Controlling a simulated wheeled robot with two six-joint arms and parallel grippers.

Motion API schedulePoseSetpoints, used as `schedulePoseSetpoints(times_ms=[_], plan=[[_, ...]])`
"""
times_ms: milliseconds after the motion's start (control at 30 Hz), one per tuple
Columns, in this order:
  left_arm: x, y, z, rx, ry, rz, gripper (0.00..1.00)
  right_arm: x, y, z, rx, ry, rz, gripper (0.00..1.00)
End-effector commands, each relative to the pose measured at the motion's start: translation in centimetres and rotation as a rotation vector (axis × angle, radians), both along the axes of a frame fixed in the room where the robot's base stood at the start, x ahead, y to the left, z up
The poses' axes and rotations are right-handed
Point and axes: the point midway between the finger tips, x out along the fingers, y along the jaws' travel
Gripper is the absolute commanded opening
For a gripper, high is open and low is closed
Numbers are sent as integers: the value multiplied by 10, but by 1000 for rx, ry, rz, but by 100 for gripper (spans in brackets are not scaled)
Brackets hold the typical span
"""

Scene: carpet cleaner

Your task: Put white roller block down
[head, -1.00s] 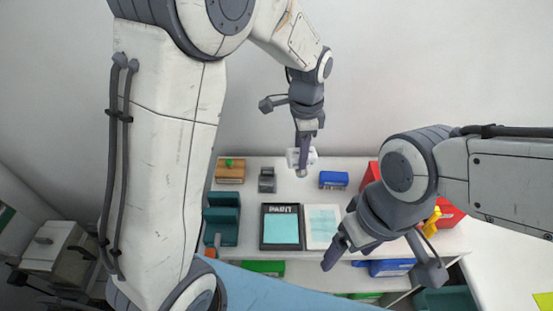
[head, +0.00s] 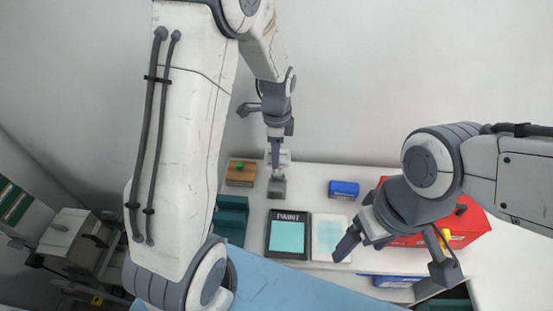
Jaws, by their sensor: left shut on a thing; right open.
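The white roller block (head: 285,156) is in my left gripper (head: 275,163) at the back of the white table. The gripper's fingers point down and hide part of the block. A small grey block (head: 277,188) is just below the white block in the picture. I cannot tell whether the white block touches it or the table. My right gripper (head: 360,246) is open and empty at the right, above the front of the table.
A paint tray (head: 289,236) and a pale sheet (head: 331,238) lie mid-table. A wooden block with a green knob (head: 240,173) and a teal holder (head: 231,217) are left. A blue box (head: 343,189) and a red toolbox (head: 469,222) are right. Bare table shows around the blue box.

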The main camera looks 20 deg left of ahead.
Motion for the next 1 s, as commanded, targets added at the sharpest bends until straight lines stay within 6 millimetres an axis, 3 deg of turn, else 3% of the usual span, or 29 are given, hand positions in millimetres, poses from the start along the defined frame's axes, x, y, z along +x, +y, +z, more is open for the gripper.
schedulePoseSetpoints(times_ms=[300, 1000], plan=[[-1, 0, -37, 0, 2, 0, 0, 0, 0, 13, 0, 0, 0, 84], [0, 0, -52, 0, 1, 0, 0, 0, 0, 4, 0, 0, 0, 84]])
